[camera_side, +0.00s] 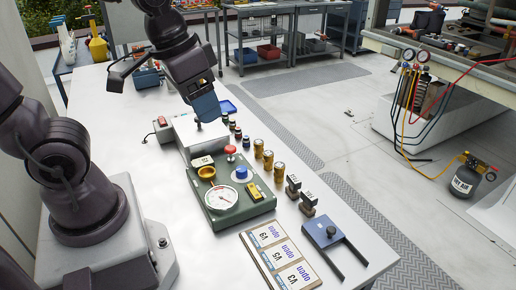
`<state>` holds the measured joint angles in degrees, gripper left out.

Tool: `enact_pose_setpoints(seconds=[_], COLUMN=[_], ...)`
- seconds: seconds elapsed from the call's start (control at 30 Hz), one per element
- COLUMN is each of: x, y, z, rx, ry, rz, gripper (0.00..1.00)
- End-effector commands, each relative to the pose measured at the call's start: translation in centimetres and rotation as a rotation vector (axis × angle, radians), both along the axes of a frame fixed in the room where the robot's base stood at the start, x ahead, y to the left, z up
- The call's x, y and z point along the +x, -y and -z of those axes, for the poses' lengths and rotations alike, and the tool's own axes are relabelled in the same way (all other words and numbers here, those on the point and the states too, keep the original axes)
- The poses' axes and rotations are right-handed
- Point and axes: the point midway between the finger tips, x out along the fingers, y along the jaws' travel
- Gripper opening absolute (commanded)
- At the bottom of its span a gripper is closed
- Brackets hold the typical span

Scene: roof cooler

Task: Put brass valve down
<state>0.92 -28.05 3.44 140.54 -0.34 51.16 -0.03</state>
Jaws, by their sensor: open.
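Brass-coloured cylinders stand upright in a short row right of the green gauge box (246,212): a far one (258,148), a middle one (268,161) and a near one (279,172). I cannot tell which piece is the brass valve. A brass cup-like fitting (206,172) sits on the green box. My gripper (203,118) is open, pointing down over the white block behind the green box, left of and behind the cylinders. I see nothing clearly held; its fingertips are small and partly hidden.
Small dark bottles (238,133) stand behind the cylinders. Black stamp-like pieces (308,201) and a blue plate with a black knob (327,236) are at the front right. Labelled cards (278,256) lie at the front edge.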

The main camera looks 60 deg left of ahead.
Motion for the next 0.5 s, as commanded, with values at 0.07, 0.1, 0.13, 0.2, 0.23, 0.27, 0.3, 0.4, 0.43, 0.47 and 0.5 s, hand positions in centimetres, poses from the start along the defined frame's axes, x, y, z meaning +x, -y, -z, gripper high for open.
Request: enact_pose_setpoints(seconds=[0.07,0.1,0.13,0.2,0.23,0.27,0.3,0.4,0.43,0.47,0.5], x=[1.9,2.9,3.6,5.4,6.1,6.9,7.8,10.1,10.7,11.4,12.2], y=[-0.8,-1.2,-1.6,-2.6,-3.1,-3.6,-4.4,-6.6,-7.3,-8.2,-9.2], z=[1.8,2.6,3.3,5.0,5.8,6.6,7.8,10.9,11.9,12.9,14.2], rx=[-0.021,-0.029,-0.034,-0.041,-0.042,-0.04,-0.036,-0.014,-0.003,0.01,0.027], ry=[-0.078,-0.106,-0.123,-0.158,-0.173,-0.184,-0.196,-0.218,-0.22,-0.219,-0.215], rz=[-0.051,-0.081,-0.107,-0.175,-0.207,-0.238,-0.285,-0.405,-0.443,-0.481,-0.53], gripper=[0.64,0.64,0.64,0.64,0.64,0.64,0.64,0.64,0.64,0.64,0.64])
